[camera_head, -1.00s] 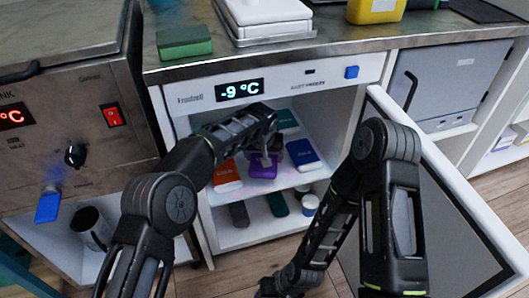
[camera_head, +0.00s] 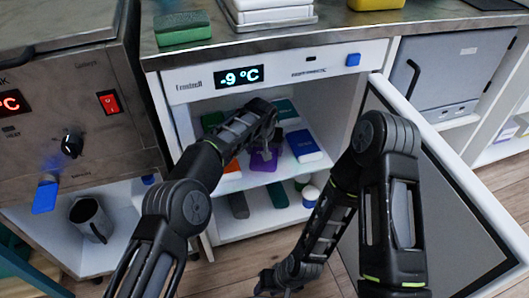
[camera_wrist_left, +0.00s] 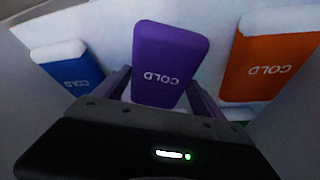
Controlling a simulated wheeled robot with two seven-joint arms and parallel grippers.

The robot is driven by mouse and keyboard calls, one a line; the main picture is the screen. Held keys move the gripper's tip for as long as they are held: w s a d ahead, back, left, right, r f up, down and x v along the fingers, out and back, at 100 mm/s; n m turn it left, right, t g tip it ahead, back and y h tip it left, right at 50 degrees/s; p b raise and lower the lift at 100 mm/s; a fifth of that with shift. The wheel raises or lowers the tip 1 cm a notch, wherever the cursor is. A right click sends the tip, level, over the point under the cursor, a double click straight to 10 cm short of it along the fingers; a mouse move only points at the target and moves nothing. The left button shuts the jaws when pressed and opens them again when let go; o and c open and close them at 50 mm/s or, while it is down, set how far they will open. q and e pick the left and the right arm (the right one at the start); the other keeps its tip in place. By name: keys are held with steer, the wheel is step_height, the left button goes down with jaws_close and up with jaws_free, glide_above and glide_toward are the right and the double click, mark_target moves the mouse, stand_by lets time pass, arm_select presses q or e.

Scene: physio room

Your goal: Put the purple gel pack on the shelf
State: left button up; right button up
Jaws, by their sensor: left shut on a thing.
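The purple gel pack (camera_head: 263,161) is inside the open cold cabinet, at its upper shelf (camera_head: 252,181). It sits between an orange pack, partly hidden by my left arm, and a blue pack. My left gripper (camera_head: 268,146) reaches into the cabinet from the left and is shut on the purple pack. In the left wrist view the purple pack (camera_wrist_left: 168,62) stands between the two fingers, marked COLD. I cannot tell whether it touches the shelf. My right gripper (camera_head: 275,284) hangs low in front of the cabinet, small and dark; its jaw opening is unclear.
A blue pack (camera_head: 304,145) and an orange pack (camera_head: 232,168) flank the purple one; green packs lie behind. Lower down are more packs and a white tub (camera_head: 310,194). The open door (camera_head: 440,190) is on the right. A mug (camera_head: 91,219) stands at left.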

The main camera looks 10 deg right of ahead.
arm_select(q)
steer(key=shift+r, duration=0.2)
steer(key=shift+f, duration=0.1)
steer(key=shift+f, duration=0.1)
steer(key=o, duration=1.7)
